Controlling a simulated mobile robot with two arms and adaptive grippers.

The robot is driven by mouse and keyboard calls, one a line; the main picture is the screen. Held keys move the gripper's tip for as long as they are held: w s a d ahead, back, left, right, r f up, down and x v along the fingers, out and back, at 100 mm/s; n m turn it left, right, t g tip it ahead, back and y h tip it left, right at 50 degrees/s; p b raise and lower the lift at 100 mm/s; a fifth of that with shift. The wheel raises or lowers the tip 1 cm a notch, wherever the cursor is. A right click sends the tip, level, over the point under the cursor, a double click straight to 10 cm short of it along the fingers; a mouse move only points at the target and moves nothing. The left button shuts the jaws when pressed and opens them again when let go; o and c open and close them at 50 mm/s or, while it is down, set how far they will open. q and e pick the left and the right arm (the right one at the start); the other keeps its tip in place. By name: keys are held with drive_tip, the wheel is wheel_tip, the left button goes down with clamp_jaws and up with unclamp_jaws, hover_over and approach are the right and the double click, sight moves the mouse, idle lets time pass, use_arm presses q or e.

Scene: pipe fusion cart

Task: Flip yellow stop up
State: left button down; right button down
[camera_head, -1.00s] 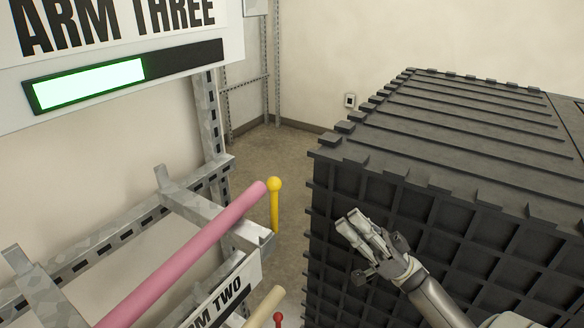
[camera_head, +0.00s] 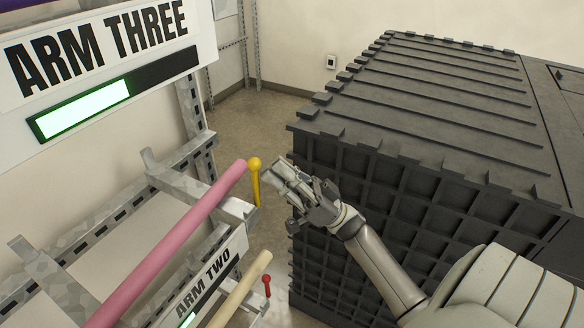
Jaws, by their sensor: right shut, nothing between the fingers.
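The yellow stop (camera_head: 256,182) is a short rod with a round ball on top. It stands upright at the outer end of the upper rack arm (camera_head: 233,208), beside the end of the pink pipe (camera_head: 170,245). My right gripper (camera_head: 275,170) is shut and empty. In the picture it is just right of the yellow stop, with a small gap between its fingertips and the ball. I cannot tell the gap in depth. My left gripper is not in view.
A large black ribbed crate (camera_head: 420,110) fills the right side, behind my right arm. Below are a cream pipe (camera_head: 240,290), a red stop (camera_head: 267,285) and the "ARM TWO" sign (camera_head: 205,282). The "ARM THREE" sign (camera_head: 100,50) with a green bar hangs upper left.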

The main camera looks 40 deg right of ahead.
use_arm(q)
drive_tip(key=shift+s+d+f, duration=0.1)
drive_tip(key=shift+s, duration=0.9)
use_arm(e)
drive_tip(key=shift+a+n+g+y, duration=0.4)
drive_tip(key=shift+a+n+g, duration=0.05)
drive_tip(key=shift+n+g, duration=0.5)
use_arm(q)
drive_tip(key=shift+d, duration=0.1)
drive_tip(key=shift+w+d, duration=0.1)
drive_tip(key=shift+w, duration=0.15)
